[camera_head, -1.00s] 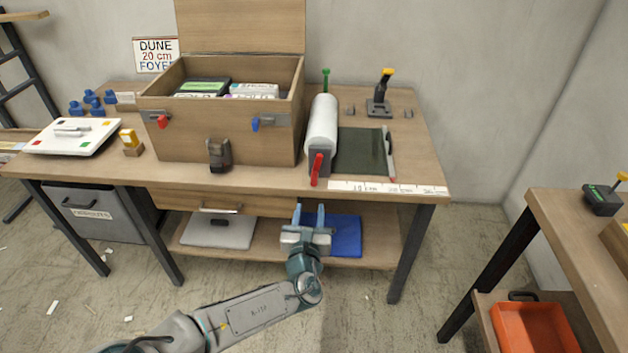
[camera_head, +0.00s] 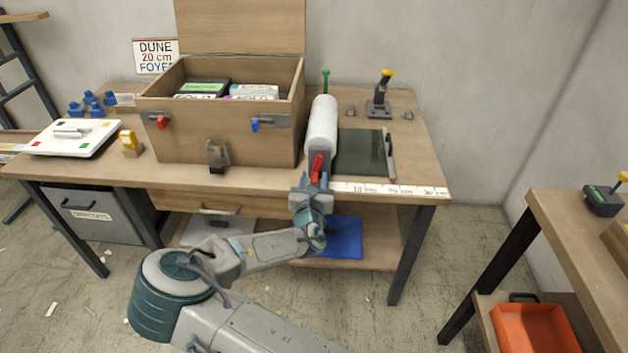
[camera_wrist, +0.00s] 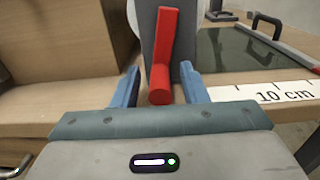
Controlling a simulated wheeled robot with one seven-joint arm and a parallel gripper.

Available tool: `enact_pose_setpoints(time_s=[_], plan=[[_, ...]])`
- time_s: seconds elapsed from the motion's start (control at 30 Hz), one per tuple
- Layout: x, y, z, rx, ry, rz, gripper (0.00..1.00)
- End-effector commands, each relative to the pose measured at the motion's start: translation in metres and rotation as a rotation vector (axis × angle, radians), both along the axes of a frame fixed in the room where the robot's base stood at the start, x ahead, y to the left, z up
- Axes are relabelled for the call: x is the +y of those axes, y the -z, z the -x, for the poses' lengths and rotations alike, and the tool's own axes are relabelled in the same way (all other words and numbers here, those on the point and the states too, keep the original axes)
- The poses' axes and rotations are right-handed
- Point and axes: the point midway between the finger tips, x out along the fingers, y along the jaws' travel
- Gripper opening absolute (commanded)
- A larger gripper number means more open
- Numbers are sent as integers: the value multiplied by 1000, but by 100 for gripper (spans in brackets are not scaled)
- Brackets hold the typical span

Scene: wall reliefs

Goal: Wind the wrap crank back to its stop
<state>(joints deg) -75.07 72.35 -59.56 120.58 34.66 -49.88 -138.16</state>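The wrap crank (camera_head: 317,168) is a red handle on the grey front end of a white wrap roll (camera_head: 323,124) on the workbench. In the wrist view the crank (camera_wrist: 162,60) shows as a red arm with a round grip pointing toward my camera. My gripper (camera_head: 313,183) is at the bench's front edge, just in front of the crank. Its two blue fingers (camera_wrist: 159,88) are open, one on each side of the red grip. I see a gap on both sides, so it is not clamped.
A wooden chest (camera_head: 222,135) with its lid up stands left of the roll. A dark green mat (camera_head: 360,152) lies to the right, behind a white ruler strip (camera_head: 390,189). A blue item (camera_head: 340,238) lies on the shelf below.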

Motion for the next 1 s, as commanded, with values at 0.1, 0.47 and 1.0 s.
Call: enact_pose_setpoints(time_s=[0.1, 0.47, 1.0], plan=[[0, 0, 0, 0, 0, 0, 40], [0, 0, 0, 0, -1, 0, 0], [2, -1, 0, -2, -3, -14, 0]])
